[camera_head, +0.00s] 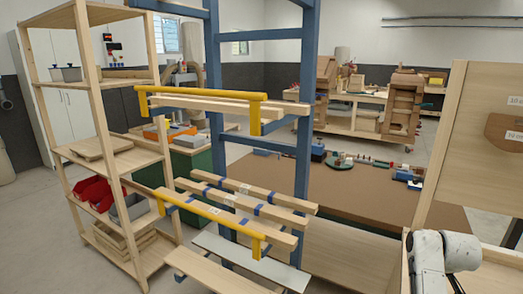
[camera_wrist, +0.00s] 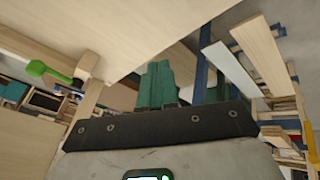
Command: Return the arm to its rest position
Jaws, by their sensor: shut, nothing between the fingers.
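My gripper (camera_wrist: 163,72) shows in the wrist view as teal fingers beyond a dark screwed plate. The fingers are together with nothing between them. In the wrist view, a pale wooden panel lies above and to the left of them. In the head view, a white and black part of my arm (camera_head: 447,254) shows at the lower right, in front of a pale wooden board. The gripper itself cannot be made out in the head view.
A blue rack (camera_head: 304,130) with yellow rails (camera_head: 200,93) and wooden bars stands at the centre. A wooden shelf (camera_head: 87,90) stands left. A wooden panel (camera_head: 480,150) rises close by my arm. A green-handled tool (camera_wrist: 48,73) is left of the fingers in the wrist view.

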